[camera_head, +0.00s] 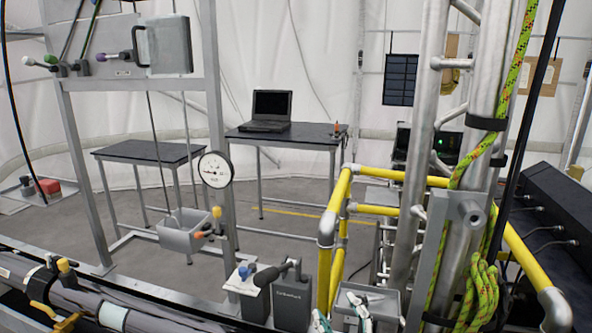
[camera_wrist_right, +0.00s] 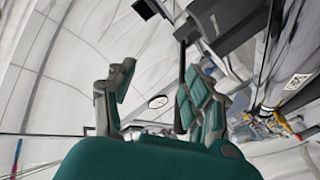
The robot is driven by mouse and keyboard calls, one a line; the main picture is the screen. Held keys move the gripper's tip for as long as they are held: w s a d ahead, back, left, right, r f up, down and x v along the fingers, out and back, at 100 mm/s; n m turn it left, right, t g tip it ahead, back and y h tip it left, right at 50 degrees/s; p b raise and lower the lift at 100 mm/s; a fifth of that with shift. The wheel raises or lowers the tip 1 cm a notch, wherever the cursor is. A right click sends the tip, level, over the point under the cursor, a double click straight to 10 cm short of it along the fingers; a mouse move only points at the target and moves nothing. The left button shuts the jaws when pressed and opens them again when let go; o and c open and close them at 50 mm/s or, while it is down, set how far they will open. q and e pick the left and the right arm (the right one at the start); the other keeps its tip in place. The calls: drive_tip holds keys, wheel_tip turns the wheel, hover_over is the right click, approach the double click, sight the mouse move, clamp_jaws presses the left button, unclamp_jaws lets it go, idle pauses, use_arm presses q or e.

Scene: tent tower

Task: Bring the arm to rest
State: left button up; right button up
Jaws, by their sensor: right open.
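My right gripper (camera_head: 340,318) shows only in part at the bottom edge of the head view, in front of a grey open box (camera_head: 384,303). In the right wrist view, the same gripper (camera_wrist_right: 152,92) has its two green-padded fingers spread wide apart. Nothing is between the fingers; only the distant background shows through the gap. Most of the right arm is out of the picture. My left gripper is in neither view.
Yellow railing (camera_head: 333,207) and a metal truss tower (camera_head: 410,170) with green rope (camera_head: 485,290) stand close by. A gauge (camera_head: 215,169) hangs on the left frame. A laptop (camera_head: 270,110) sits on a back table (camera_head: 310,133). Open floor lies between.

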drive_tip(key=s+d+f+g, duration=0.1)
drive_tip(key=f, duration=0.1)
drive_tip(key=s+d+f+m+h, duration=0.1)
drive_tip(key=f, duration=0.1)
drive_tip(key=d+f+m+g, duration=0.1)
drive_tip(key=f, duration=0.1)
drive_tip(key=shift+s+d+f+g+h, duration=0.25)
drive_tip(key=shift+s+g+h, duration=0.05)
drive_tip(key=shift+s, duration=0.1)
drive_tip(key=s+d+f+m+g+h, duration=0.1)
drive_tip(key=s+d+f+m+g, duration=0.35)
drive_tip(key=s+f, duration=0.6)
drive_tip(key=s+d+f+m+g+h, duration=0.1)
drive_tip(key=s+d+f+g, duration=0.5)
drive_tip(key=s, duration=0.7)
wheel_tip(320, 180, down, 30)
drive_tip(key=a+g+b, duration=0.2)
drive_tip(key=b, duration=0.3)
drive_tip(key=s+d+f+b, duration=0.1)
drive_tip(key=s+f+b, duration=0.1)
drive_tip(key=s+f, duration=0.7)
drive_tip(key=s+d+f+g+b, duration=0.1)
drive_tip(key=s+d+f+b, duration=0.1)
drive_tip(key=s+f, duration=0.7)
wheel_tip(320, 180, down, 5)
drive_tip(key=shift+d+r+n+b, duration=0.1)
drive_tip(key=shift+d+n+b, duration=0.2)
drive_tip(key=shift+n+b, duration=0.2)
